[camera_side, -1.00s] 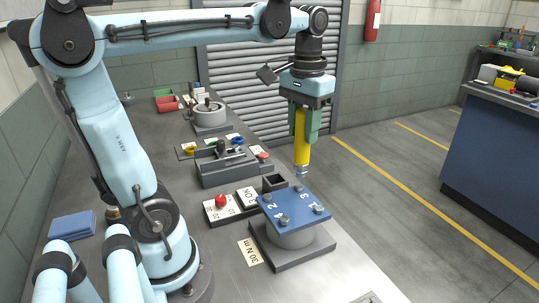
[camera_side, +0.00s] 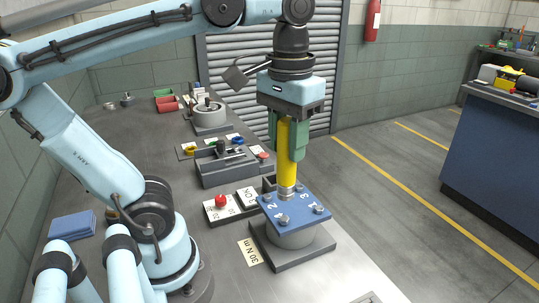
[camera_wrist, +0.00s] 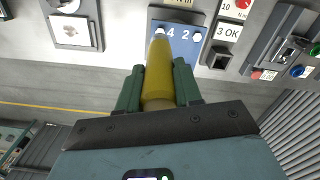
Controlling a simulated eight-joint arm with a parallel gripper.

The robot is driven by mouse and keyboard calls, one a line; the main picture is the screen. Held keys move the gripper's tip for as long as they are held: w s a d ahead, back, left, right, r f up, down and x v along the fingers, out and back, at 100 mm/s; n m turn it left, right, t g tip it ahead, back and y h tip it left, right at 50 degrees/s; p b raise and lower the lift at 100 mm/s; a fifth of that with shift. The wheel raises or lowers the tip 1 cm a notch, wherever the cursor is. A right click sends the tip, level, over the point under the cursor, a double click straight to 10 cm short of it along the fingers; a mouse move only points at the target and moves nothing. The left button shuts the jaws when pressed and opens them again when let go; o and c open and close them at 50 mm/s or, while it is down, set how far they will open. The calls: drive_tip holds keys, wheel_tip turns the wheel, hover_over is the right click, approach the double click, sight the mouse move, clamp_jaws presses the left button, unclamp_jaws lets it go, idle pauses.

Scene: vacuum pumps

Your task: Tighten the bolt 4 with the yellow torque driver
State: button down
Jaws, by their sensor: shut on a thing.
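My gripper (camera_side: 287,138) is shut on the yellow torque driver (camera_side: 287,160), which points down over the blue plate (camera_side: 302,208). The driver's silver tip is over the far part of the plate in the side view; whether it touches a bolt cannot be told. The plate carries numbered bolts at its corners, on a grey round body. In the wrist view the yellow driver (camera_wrist: 158,75) points at the number 4 side of the blue plate (camera_wrist: 178,52), with its tip close to the bolt there. The bolt by the number 2 (camera_wrist: 197,37) stands clear to the right.
A 30 N m card (camera_side: 250,251) lies left of the plate's base. A grey tool tray (camera_side: 225,169) is farther back.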

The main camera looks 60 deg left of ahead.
sight(286, 176)
drive_tip(key=shift+f, duration=0.1)
drive_tip(key=shift+f, duration=1.9)
drive_tip(key=shift+f, duration=1.6)
idle(1.3)
drive_tip(key=shift+r, duration=2.35)
